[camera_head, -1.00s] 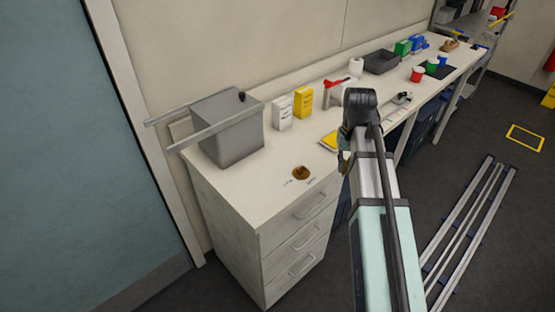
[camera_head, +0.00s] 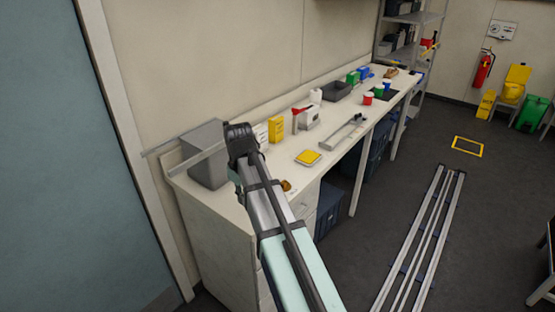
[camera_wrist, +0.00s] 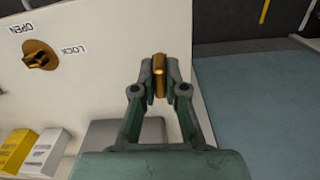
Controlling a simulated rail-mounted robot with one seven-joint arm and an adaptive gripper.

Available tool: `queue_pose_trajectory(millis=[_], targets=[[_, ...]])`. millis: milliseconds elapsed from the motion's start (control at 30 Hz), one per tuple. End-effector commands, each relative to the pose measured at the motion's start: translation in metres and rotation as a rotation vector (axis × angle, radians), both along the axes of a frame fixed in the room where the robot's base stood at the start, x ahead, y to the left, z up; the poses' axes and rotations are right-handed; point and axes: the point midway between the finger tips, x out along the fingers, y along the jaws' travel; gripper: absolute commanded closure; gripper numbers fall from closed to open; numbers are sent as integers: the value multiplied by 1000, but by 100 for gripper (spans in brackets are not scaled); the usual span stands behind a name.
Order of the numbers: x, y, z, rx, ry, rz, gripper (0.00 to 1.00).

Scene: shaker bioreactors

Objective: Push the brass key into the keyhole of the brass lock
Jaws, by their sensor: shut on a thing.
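In the wrist view my gripper (camera_wrist: 160,85) is shut on the brass key (camera_wrist: 159,64), which shows as a gold piece upright between the fingertips. The brass lock (camera_wrist: 38,55) is on the white worktop at the upper left of the wrist view, apart from the key, with the labels OPEN and LOCK beside it. A dark slot shows on its raised middle. My gripper and the key are hidden behind my arm there.
A grey box (camera_head: 204,175) with metal bars stands at the worktop's left end. White and yellow cartons (camera_head: 276,130) stand near the wall. A yellow pad (camera_head: 307,157) and a metal frame (camera_head: 345,132) lie further right. Floor rails (camera_head: 425,235) run on the right.

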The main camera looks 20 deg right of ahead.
Motion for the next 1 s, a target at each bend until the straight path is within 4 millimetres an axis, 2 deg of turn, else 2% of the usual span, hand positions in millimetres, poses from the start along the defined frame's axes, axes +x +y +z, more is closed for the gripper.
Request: queue_pose_trajectory(millis=[33,200,700,900,1000], targets=[[10,-11,7,0,1,83,100],[31,-43,13,0,1,402,100],[80,-143,26,1,2,1317,100],[88,-171,27,1,2,1556,100],[90,-177,27,1,2,1621,100]])
